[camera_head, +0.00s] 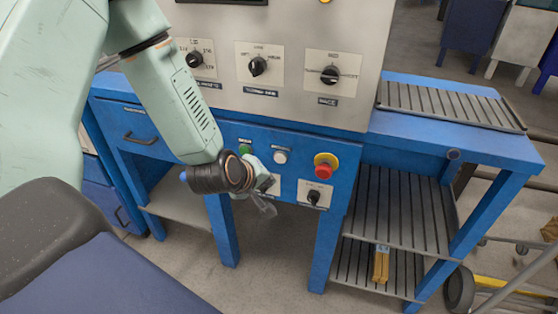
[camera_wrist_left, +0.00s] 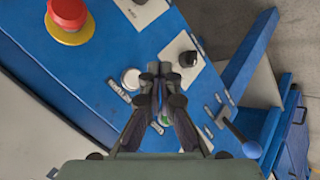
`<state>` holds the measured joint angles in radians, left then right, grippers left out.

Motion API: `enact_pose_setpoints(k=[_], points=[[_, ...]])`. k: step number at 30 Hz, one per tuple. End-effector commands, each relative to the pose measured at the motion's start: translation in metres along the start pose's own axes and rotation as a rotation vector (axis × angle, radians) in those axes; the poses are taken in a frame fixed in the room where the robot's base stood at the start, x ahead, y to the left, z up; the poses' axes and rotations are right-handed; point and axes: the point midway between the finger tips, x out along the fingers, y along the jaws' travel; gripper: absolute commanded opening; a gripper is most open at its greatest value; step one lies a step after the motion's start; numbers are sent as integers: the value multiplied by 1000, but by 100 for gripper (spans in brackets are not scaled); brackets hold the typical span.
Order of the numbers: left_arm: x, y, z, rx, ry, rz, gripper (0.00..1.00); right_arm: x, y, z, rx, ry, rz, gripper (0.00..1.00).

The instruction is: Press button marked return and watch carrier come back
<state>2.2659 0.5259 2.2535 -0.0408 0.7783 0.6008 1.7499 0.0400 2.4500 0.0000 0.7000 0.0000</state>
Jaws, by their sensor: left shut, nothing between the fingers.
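The blue panel below the grey console holds a green button (camera_head: 245,149), a white button (camera_head: 280,157) and a red mushroom button on a yellow ring (camera_head: 326,165). Their small labels are too blurred to read, so I cannot tell which is marked return. My left gripper (camera_head: 266,208) is shut and empty, in front of this panel and below the green and white buttons. In the left wrist view its closed fingertips (camera_wrist_left: 160,72) appear beside the white button (camera_wrist_left: 131,78); contact cannot be told. My right gripper is out of view. No carrier is identifiable.
The grey console (camera_head: 290,95) above has several black rotary knobs. Another black knob (camera_head: 313,197) sits below the red button. A slatted roller rack (camera_head: 450,104) lies on the blue bench at right, with slatted shelves beneath and a yellow-brown block (camera_head: 381,264) on the lower one.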

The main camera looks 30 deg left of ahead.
Motion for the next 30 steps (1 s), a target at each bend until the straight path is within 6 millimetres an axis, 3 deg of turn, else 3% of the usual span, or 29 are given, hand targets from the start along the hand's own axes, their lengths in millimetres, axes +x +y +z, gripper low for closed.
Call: enact_pose_setpoints(k=[12,30], points=[[32,23,-22,2,1,1,0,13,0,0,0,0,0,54],[35,26,-25,1,0,0,0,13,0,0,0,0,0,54]])
